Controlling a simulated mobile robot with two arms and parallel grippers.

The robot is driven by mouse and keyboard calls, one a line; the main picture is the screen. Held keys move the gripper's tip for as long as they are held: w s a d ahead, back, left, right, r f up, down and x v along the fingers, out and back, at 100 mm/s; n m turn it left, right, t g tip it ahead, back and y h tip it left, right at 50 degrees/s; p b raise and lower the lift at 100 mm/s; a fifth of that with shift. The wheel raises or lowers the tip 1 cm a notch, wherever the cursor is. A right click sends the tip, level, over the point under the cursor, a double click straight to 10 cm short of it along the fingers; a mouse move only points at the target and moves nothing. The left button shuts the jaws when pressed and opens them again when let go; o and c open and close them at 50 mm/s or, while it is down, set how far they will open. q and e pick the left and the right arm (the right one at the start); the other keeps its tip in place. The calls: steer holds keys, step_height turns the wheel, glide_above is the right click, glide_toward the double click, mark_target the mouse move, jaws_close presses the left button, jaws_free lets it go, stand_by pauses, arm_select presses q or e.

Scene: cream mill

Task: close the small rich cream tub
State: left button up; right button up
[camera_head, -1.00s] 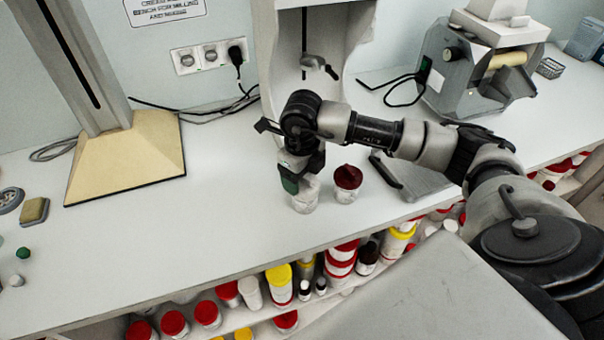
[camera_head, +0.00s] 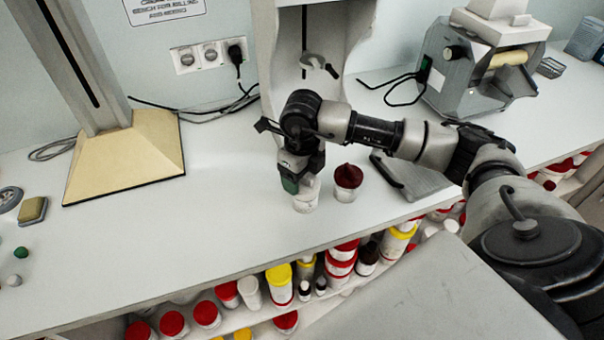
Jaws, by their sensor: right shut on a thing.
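A small whitish tub (camera_head: 306,202) stands upright on the bench below the white machine. My right gripper (camera_head: 299,183) points down at its top and is shut, seemingly on the tub's lid. The gripper hides most of the tub's top, so I cannot tell how the lid sits. A second small tub (camera_head: 345,194) with a dark red top (camera_head: 348,176) stands just to the right, apart from the gripper. I cannot tell which label either tub bears. My left gripper is not in view.
A white machine (camera_head: 268,60) with a hanging metal tool stands behind the tubs. A grey roller mill (camera_head: 470,80) stands at the right back. A flat grey plate (camera_head: 415,178) lies right of the tubs. Lidded jars (camera_head: 281,285) fill the shelf below. Bench room is free at left.

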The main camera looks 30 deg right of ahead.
steer(key=o, duration=1)
steer(key=shift+r+p, duration=1.5)
steer(key=shift+r, duration=1)
steer(key=shift+c, duration=0.3)
jaws_close()
